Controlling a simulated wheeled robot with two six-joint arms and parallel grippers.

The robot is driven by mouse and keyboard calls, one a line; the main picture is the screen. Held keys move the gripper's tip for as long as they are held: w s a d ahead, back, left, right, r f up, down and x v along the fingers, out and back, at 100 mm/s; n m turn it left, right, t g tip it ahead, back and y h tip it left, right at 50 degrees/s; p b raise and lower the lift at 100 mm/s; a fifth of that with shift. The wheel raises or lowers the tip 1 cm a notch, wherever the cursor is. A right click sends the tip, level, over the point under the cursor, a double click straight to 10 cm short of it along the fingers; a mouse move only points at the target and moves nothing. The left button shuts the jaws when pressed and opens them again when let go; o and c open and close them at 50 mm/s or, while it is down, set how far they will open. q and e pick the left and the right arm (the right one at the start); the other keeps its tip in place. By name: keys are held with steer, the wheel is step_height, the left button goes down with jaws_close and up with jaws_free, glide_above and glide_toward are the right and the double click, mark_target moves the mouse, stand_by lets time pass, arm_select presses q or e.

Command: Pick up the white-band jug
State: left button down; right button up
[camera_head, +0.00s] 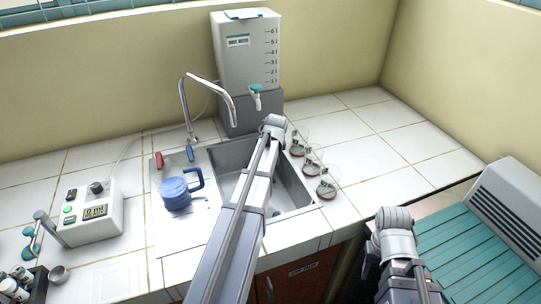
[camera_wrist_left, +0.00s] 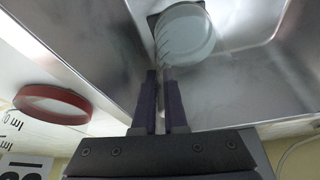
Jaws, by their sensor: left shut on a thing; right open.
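A clear round jug with a pale rim and marks on its side, which I take for the white-band jug (camera_wrist_left: 185,35), shows at the top of the left wrist view, against the metal sink. My left gripper (camera_wrist_left: 160,78) is shut at the near side of this jug, seemingly on its handle; the exact grip is hard to see. In the head view my left arm reaches over the sink and hides this gripper and jug. My right gripper (camera_head: 400,275) is open at the lower right, empty as far as I see; its fingertips are hard to make out.
The sink basin (camera_head: 296,178) has a tap (camera_head: 183,105) behind it. Several clear vessels (camera_head: 327,190) line the sink's right edge. A tank (camera_head: 246,55) stands behind, a control box (camera_head: 92,214) left. White tiles at right are free.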

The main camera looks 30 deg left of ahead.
arm_select(q)
steer(key=s+d+r+p, duration=0.6)
steer(key=s+d, duration=0.1)
steer(key=s, duration=0.2)
steer(key=shift+s+d+r, duration=0.15)
steer(key=shift+s+d, duration=0.05)
steer(key=shift+s, duration=0.05)
stand_by(0.4)
steer(key=shift+r, duration=0.1)
